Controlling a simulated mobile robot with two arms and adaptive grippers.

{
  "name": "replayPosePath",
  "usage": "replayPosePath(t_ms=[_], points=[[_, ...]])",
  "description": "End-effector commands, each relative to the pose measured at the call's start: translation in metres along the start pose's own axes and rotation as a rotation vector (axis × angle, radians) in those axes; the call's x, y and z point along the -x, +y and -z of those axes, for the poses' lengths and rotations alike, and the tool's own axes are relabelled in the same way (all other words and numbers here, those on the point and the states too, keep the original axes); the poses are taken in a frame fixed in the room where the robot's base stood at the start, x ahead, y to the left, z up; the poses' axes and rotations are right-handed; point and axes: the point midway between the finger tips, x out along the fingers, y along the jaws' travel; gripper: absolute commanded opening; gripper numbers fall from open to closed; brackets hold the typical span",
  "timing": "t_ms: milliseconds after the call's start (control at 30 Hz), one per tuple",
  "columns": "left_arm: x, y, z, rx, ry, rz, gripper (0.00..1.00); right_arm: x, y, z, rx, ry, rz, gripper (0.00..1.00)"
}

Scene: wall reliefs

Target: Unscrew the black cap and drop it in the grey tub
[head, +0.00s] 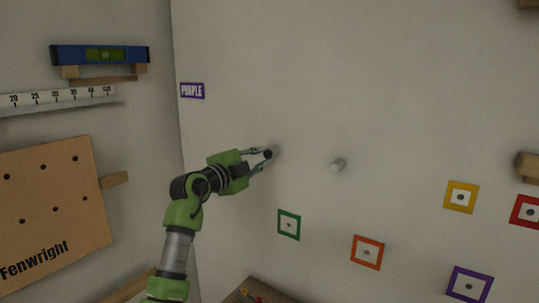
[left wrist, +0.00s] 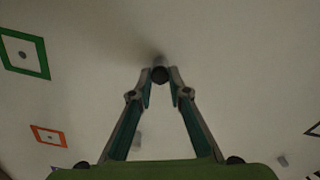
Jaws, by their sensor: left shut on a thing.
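The black cap (head: 268,154) is at the wall, between the fingertips of my left gripper (head: 264,157). In the left wrist view the dark round cap (left wrist: 160,75) sits between the two fingertips (left wrist: 160,80), which close on its sides. A light stub shows just behind it, against the wall; the cap and this stub appear in line. My left gripper is shut on the cap. My right gripper is in neither view. The grey tub cannot be made out in these frames.
A pale peg (head: 337,165) sticks out of the wall to the right. Coloured square frames, such as the green one (head: 289,225) and the orange one (head: 367,252), are on the wall below. A wooden surface (head: 250,290) with small items is at the bottom. A pegboard (head: 50,205) stands left.

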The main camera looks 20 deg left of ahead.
Motion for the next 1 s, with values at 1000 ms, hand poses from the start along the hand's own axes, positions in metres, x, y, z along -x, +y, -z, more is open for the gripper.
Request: replayPosePath(t_ms=[1000], points=[[0.0007,0.003,0.0005,0.851,-0.001,-0.005,0.0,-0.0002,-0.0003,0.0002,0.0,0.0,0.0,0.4]])
